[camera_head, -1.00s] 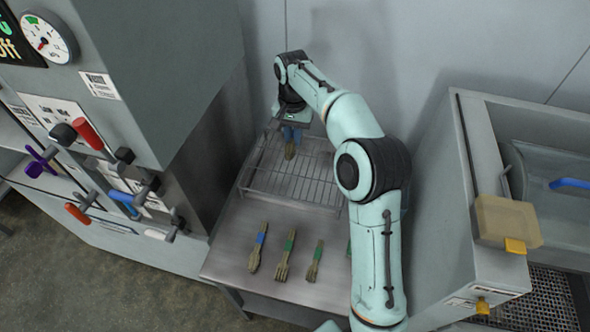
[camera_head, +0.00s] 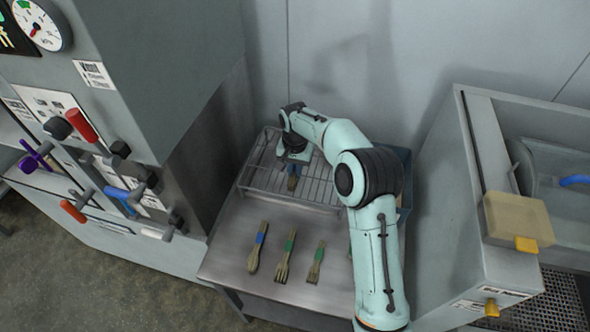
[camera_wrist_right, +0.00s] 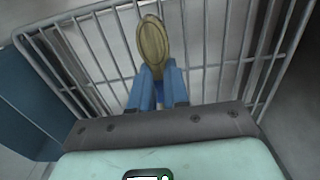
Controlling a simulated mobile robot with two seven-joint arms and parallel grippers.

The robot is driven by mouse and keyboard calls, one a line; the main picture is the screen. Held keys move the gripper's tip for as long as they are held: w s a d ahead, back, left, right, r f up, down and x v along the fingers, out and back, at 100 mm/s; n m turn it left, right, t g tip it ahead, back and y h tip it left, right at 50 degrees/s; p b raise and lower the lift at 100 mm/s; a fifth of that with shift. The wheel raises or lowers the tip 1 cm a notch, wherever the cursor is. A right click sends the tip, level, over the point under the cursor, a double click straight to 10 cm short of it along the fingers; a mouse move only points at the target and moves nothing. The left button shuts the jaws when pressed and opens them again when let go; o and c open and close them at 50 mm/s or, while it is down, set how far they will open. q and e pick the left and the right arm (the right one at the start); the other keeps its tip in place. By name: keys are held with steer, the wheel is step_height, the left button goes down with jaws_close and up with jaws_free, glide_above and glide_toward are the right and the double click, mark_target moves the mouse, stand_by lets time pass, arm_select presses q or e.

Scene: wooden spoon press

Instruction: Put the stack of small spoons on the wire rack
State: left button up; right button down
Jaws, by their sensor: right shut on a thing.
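My right gripper (camera_head: 292,168) has blue fingers and is shut on the stack of small spoons (camera_head: 292,184), over the middle of the wire rack (camera_head: 262,180). In the right wrist view the oval wooden bowl end of the spoons (camera_wrist_right: 152,42) sticks out beyond the blue fingers (camera_wrist_right: 158,88). The wires of the rack (camera_wrist_right: 85,55) spread behind it. The fingers hide the handles. I cannot tell whether the spoons touch the wires. My left gripper is not in view.
The rack stands at the back of a steel table (camera_head: 225,250). In front of it lie a blue-banded stack (camera_head: 258,247), a green-banded fork stack (camera_head: 285,257) and another green-banded stack (camera_head: 316,262). A blue bin (camera_head: 405,180) is partly behind my arm. A grey machine (camera_head: 150,80) stands left.

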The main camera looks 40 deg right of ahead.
mark_target(294, 171)
steer(key=shift+f, duration=0.1)
steer(key=c, duration=1.5)
jaws_free()
steer(key=shift+f, duration=0.1)
steer(key=o, duration=0.4)
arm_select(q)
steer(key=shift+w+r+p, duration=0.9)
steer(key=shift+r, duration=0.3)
arm_select(e)
step_height(294, 171, up, 12)
steer(key=shift+r, duration=0.25)
